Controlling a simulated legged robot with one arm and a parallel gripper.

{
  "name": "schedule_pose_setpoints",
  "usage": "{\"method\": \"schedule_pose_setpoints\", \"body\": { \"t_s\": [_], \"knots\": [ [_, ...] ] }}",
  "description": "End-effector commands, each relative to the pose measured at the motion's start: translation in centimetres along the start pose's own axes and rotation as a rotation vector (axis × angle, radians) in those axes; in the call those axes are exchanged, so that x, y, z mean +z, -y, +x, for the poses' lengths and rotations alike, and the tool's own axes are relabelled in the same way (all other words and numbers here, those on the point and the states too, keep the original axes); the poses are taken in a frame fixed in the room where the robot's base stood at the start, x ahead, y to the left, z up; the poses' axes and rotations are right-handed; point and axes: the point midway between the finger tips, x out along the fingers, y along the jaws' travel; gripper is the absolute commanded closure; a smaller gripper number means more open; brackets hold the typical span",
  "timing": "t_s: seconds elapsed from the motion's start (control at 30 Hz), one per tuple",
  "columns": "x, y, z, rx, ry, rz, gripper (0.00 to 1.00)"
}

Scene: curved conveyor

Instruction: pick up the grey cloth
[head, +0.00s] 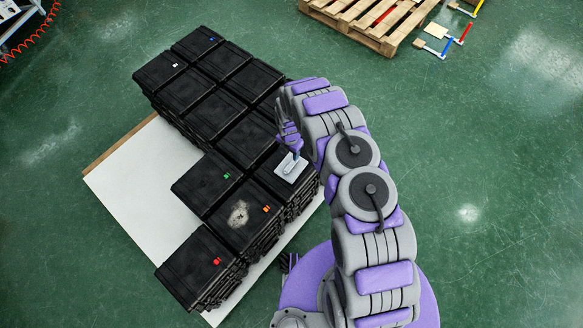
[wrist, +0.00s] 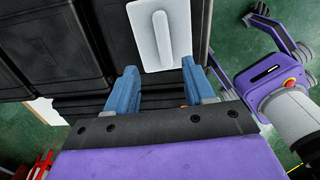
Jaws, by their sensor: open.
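The grey cloth (head: 293,172) shows as a light grey, flat rectangular piece with a raised strip along its middle. It lies on top of a black crate in the head view. In the wrist view the grey cloth (wrist: 180,42) is at the top centre, just beyond the fingertips. My gripper (wrist: 161,80) is open, with its two blue fingers apart and nothing between them. In the head view my gripper (head: 291,145) is over the crate, at the upper edge of the cloth. Whether the fingers touch the cloth cannot be told.
Several stacked black crates (head: 183,95) stand on a white board (head: 130,190). One crate has a pale dusty patch (head: 239,214) on its lid. A wooden pallet (head: 365,15) lies at the top right. The green floor (head: 500,150) to the right is clear.

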Motion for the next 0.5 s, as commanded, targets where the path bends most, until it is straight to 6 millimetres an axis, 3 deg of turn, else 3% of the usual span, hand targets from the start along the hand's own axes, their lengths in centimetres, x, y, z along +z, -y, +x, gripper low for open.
{"method": "schedule_pose_setpoints", "body": {
  "t_s": [0.2,0.5],
  "knots": [
    [0.0,0.0,3.5,0.001,0.0,0.001,0.47],
    [0.1,0.1,4.8,0.003,0.001,0.0,0.47]
  ]
}}
